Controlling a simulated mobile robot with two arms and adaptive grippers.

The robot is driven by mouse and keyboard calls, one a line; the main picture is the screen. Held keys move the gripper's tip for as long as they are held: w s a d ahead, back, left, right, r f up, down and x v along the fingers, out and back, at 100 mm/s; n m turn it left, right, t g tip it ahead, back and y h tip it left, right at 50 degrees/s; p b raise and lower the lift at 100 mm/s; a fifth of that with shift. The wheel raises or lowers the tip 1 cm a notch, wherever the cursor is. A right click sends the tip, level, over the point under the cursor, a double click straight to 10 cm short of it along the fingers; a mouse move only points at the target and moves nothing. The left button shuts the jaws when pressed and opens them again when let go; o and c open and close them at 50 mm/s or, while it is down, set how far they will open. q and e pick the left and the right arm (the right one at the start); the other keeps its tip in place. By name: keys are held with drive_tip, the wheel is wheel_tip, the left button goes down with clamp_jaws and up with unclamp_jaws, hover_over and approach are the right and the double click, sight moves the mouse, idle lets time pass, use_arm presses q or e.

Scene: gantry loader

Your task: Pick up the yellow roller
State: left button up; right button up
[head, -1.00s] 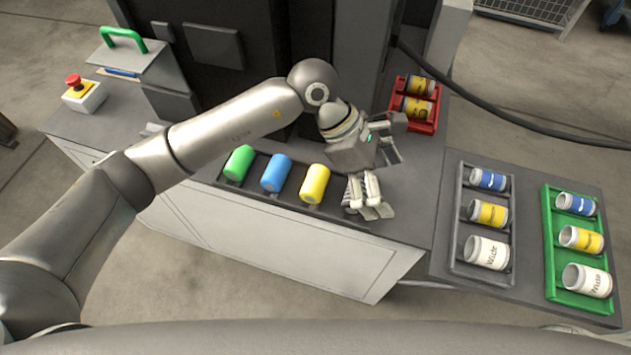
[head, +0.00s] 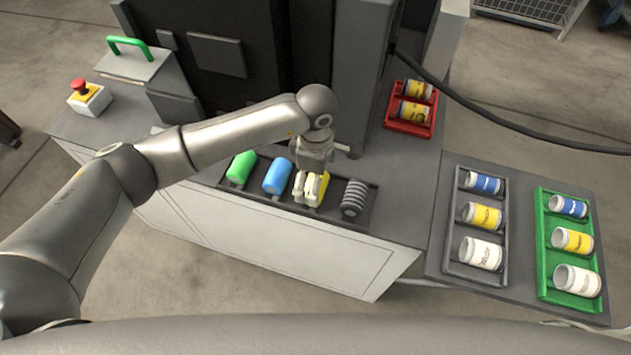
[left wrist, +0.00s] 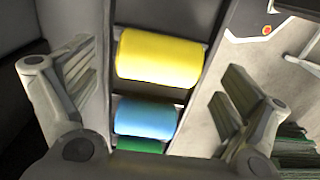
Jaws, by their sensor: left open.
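The yellow roller (head: 322,190) lies in the dark roller tray (head: 368,216) at the front of the bench, between the blue roller (head: 277,175) and a grey ribbed roller (head: 354,198). My left gripper (head: 311,190) is over the yellow roller and partly hides it. In the left wrist view the yellow roller (left wrist: 160,59) lies ahead between the spread fingers of my left gripper (left wrist: 150,95), not touching either. The blue roller also shows there (left wrist: 145,119), with the green roller (left wrist: 140,146) mostly hidden. My right gripper is not in view.
The green roller (head: 241,168) is at the tray's left end. A red tray (head: 410,128) with cans stands behind right. A grey tray (head: 477,265) and a green tray (head: 542,250) with cans stand at right. A dark machine rises behind the bench; a black cable hangs right.

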use_arm(q)
drive_tip(key=shift+f+p, duration=0.4)
drive_tip(key=shift+f, duration=1.15)
drive_tip(key=shift+c, duration=0.2)
drive_tip(key=shift+w, duration=0.1)
drive_tip(key=c, duration=1.2)
